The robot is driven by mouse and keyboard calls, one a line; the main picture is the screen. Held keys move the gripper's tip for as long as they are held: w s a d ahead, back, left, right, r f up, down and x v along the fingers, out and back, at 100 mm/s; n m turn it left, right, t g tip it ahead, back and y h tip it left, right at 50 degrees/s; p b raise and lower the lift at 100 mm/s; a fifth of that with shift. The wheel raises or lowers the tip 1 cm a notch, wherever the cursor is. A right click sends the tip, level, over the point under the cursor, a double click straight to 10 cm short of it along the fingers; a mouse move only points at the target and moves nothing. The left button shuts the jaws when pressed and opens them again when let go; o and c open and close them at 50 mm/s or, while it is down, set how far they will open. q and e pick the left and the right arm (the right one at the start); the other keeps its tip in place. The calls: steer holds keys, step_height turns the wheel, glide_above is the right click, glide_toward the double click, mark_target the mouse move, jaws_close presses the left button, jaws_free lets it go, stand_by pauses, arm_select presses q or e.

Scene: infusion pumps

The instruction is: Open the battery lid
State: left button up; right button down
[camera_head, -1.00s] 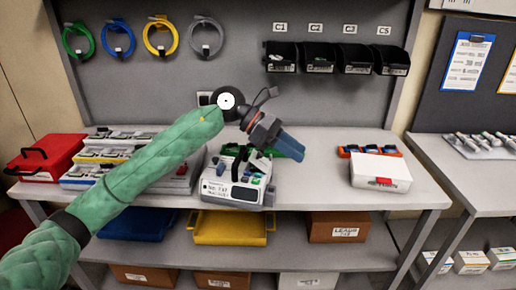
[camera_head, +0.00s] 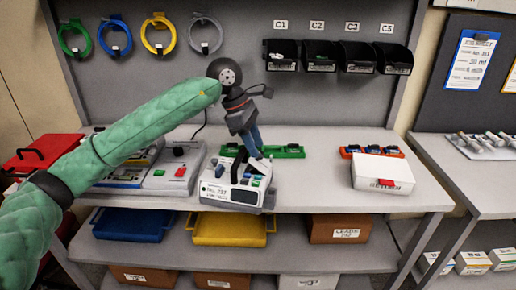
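A white infusion pump (camera_head: 232,194) with a small label screen and buttons stands on the bench, a little left of the middle. A dark upright part, perhaps its handle, rises from its top. I cannot make out the battery lid. My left gripper (camera_head: 258,147) points down over the pump's rear right part, with its blue fingers at or just above its top. Whether the fingers touch the pump or how far apart they are cannot be seen clearly. My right gripper is not in view.
A green tray (camera_head: 290,151) lies behind the pump. A grey device with red and green buttons (camera_head: 172,177) stands to the left. A white box (camera_head: 382,172) and an orange-and-blue rack (camera_head: 352,151) stand to the right. The bench between pump and box is clear.

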mark_target(262, 161)
arm_select(q)
steer(key=shift+x, duration=0.9)
steer(key=shift+d+f, duration=0.15)
steer(key=shift+f, duration=0.25)
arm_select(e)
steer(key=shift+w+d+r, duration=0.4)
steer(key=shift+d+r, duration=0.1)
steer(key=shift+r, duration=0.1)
arm_select(q)
steer(key=shift+c, duration=0.2)
